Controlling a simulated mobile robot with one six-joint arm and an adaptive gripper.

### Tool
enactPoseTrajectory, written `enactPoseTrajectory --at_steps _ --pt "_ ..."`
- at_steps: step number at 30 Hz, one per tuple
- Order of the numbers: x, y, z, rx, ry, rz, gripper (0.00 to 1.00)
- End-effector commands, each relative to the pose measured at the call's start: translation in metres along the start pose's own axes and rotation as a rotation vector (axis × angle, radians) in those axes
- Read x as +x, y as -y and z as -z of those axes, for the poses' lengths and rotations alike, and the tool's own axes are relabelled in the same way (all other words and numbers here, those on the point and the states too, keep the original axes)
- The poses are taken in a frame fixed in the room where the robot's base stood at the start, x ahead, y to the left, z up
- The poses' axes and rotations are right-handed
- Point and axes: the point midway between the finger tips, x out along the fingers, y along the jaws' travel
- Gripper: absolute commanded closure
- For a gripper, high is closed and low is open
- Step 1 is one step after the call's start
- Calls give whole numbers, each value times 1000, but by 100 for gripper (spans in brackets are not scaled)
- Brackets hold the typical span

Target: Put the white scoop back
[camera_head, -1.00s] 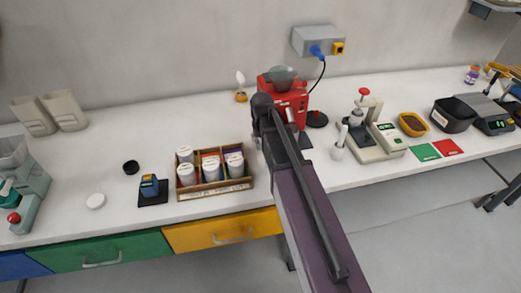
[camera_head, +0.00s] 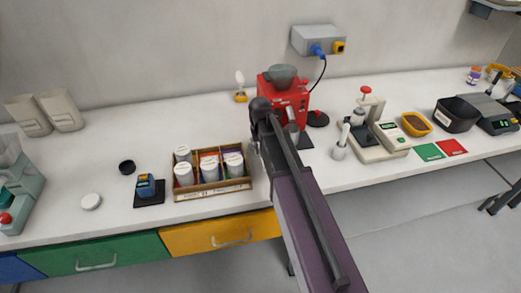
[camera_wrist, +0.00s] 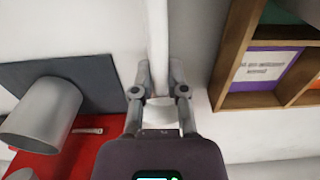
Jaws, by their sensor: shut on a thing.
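My gripper (camera_wrist: 158,78) is shut on a pale white piece (camera_wrist: 158,35), which runs between the fingertips to the top of the wrist view. It looks like the white scoop's handle, but it blends with the white bench. A pale rounded part (camera_wrist: 160,115) shows between the finger bases; I cannot tell whether it belongs to the scoop. In the head view my arm hides most of the gripper, between the wooden organizer (camera_head: 213,189) and the red grinder (camera_head: 290,98). A yellow stand (camera_head: 240,97) with a white upright piece (camera_head: 239,77) is at the back.
The organizer holds several white-lidded jars and also shows in the wrist view (camera_wrist: 228,65). A grey cup (camera_wrist: 40,115) stands on a dark mat (camera_wrist: 95,80) by the grinder. A white upright tool (camera_head: 340,142) and a press (camera_head: 377,135) stand right. Bench behind the organizer is clear.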

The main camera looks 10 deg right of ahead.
Motion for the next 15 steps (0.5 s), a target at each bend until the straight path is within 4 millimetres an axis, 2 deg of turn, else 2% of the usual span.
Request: enactPoseTrajectory --at_steps 4,5,7,8,15 --pt "4 0 0 0 0 0 100" --pt "3 0 0 0 0 0 73" --pt "3 0 0 0 0 0 52" --pt "3 0 0 0 0 0 48" --pt "3 0 0 0 0 0 48"
